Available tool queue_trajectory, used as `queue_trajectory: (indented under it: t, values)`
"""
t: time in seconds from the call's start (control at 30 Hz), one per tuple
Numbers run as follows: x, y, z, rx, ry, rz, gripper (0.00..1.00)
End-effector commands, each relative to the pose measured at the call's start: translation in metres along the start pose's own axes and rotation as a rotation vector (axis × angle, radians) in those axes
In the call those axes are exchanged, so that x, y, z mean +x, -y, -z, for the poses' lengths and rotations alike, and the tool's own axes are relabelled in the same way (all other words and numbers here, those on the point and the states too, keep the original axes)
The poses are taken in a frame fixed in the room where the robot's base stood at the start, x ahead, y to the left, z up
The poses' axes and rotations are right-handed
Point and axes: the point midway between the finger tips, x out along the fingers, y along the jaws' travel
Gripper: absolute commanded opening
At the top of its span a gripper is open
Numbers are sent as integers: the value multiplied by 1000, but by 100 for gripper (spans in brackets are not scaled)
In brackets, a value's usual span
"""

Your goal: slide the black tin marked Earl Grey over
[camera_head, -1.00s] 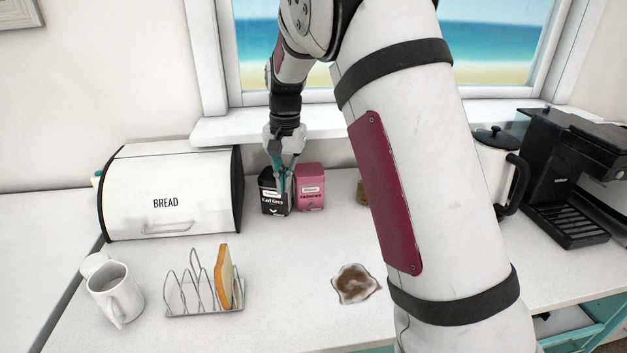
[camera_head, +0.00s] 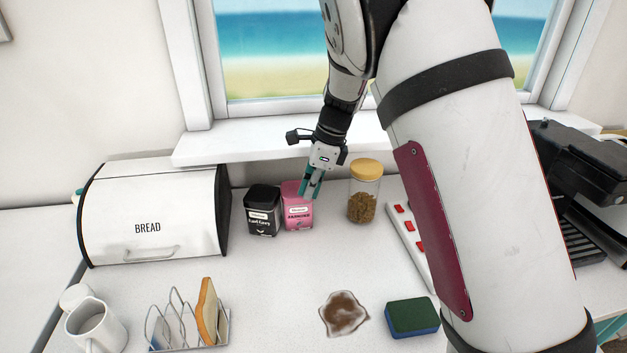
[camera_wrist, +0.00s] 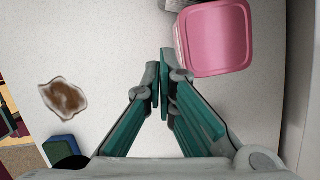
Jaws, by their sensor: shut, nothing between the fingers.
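The black Earl Grey tin (camera_head: 262,212) stands upright on the counter, between the bread bin and a pink tin (camera_head: 294,217). The two tins are close side by side. In the wrist view the pink tin's lid (camera_wrist: 216,38) fills the top right, and only a dark sliver at the top edge may be the black tin. My gripper (camera_head: 308,194) is shut and empty, pointing down at the right front of the pink tin and overlapping it in the head view. In the wrist view the fingertips (camera_wrist: 159,78) sit beside the pink lid, apart from the black tin.
The white bread bin (camera_head: 150,215) is left of the tins. A yellow-lidded jar (camera_head: 363,205) and a power strip (camera_head: 405,238) are to the right. A brown spill (camera_head: 343,314), sponge (camera_head: 412,317), toast rack (camera_head: 180,325) and mug (camera_head: 97,325) lie nearer. Counter directly before the tins is clear.

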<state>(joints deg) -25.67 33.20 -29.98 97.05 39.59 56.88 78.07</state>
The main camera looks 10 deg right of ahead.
Motion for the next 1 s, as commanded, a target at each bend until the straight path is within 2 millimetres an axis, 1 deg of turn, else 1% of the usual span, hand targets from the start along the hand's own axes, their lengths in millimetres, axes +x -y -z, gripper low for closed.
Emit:
queue_trajectory:
  t: [0.03,0.1,0.27,0.3,0.4,0.6,1.0]
  values:
    - [11,-2,0,1,-2,-5,0]
    - [25,-2,0,-1,-2,-4,0]
    - [55,-2,1,-1,-2,-4,0]
    - [60,-2,-3,-3,-2,-2,0]
    - [62,-1,-20,-6,0,0,0]
    - [66,0,-35,-4,0,1,0]
    - [68,0,-39,-2,0,0,0]
